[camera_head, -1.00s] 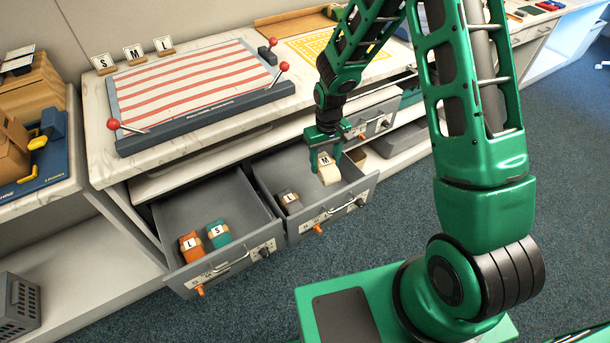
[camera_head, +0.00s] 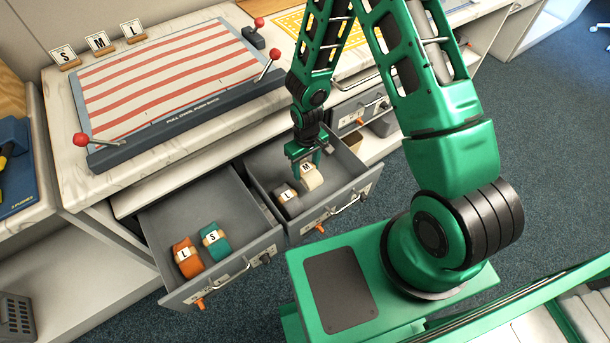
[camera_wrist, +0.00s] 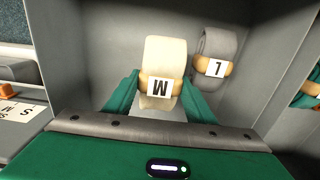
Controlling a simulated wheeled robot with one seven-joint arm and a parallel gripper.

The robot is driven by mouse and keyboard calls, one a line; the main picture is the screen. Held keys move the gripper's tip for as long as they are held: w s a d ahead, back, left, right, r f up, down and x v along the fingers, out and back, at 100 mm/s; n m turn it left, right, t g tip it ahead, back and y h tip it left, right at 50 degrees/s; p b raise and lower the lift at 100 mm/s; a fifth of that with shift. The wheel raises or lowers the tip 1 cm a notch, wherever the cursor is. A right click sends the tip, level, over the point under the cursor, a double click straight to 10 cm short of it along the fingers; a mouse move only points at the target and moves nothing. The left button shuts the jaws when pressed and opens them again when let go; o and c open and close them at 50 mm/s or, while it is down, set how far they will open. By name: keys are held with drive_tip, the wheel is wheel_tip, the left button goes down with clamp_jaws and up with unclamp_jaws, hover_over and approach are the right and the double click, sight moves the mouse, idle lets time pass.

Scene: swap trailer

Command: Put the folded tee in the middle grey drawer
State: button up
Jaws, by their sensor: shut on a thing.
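The folded tee is a cream roll (camera_head: 313,182) with a tan band and an M tag. It is inside the open middle grey drawer (camera_head: 352,190). My gripper (camera_head: 305,168) reaches down into this drawer with its green fingers on either side of the roll, shut on it. The wrist view shows the cream roll (camera_wrist: 168,55) between the fingers, its M tag facing the camera. A grey rolled tee (camera_head: 288,203) tagged L lies close beside it in the same drawer. I cannot tell whether the cream roll touches the drawer floor.
The left drawer (camera_head: 215,278) is open, holding an orange roll (camera_head: 182,252) tagged L and a teal roll (camera_head: 217,252) tagged S. A striped press board (camera_head: 165,75) with red-knobbed levers lies on the counter above. Another grey drawer (camera_head: 360,115) is to the right.

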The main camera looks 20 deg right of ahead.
sight(306, 176)
drive_tip(key=shift+f, duration=2.45)
drive_tip(key=o, duration=1.1)
wheel_tip(306, 176, up, 12)
drive_tip(key=shift+r, duration=0.1)
